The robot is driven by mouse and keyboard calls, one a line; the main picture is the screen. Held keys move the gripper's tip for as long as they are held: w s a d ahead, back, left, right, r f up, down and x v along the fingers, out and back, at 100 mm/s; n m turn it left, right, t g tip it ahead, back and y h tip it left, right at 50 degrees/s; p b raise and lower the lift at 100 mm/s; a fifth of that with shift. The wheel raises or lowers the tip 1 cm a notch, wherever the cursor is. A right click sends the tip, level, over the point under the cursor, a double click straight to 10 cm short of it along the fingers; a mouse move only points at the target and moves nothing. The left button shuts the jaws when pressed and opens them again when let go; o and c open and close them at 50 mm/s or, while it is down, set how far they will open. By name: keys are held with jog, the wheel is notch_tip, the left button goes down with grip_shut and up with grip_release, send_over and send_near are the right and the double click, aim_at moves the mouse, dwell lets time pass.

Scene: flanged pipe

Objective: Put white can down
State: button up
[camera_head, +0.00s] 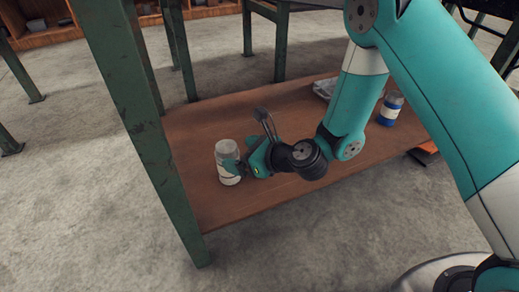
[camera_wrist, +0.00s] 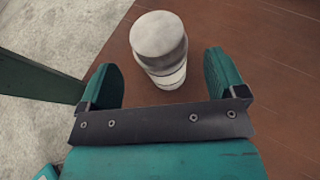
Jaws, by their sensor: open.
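The white can (camera_head: 227,152) stands upright on the brown lower shelf (camera_head: 270,205) of a green-legged table, near the shelf's left end. My gripper (camera_head: 232,167) is at the can in the head view, low over the shelf. In the wrist view the white can (camera_wrist: 160,50) stands ahead of and partly between the two teal fingers of my gripper (camera_wrist: 168,82). The fingers are open, with a gap on each side of the can. The can's lower part is partly hidden by a finger in the head view.
A green table leg (camera_head: 150,150) rises close to the left of the can. A blue and white can (camera_head: 390,109) stands on the shelf at the right, behind my arm. The shelf's front middle is clear.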

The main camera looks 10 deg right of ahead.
jog(key=v, duration=0.7)
jog(key=s+a+r+n+g+y, duration=0.1)
jog(key=s+a+r+n+g, duration=0.2)
jog(key=r+n, duration=0.45)
jog(key=s+a+r+n+g, duration=0.1)
jog(key=s+r+n+g, duration=0.35)
jog(key=n, duration=0.65)
jog(key=s+d+r+n+h, duration=0.3)
jog(key=s+d+n, duration=0.2)
jog(key=s+n, duration=0.1)
jog(key=s+d+r+n+g+h, duration=0.1)
jog(key=s+d+r+n+h, duration=0.2)
jog(key=s+n, duration=0.4)
jog(key=d+n+h, duration=0.1)
jog(key=d, duration=0.1)
jog(key=shift+d+r+p, duration=0.2)
jog(key=shift+d+p, duration=0.15)
jog(key=shift+d, duration=0.05)
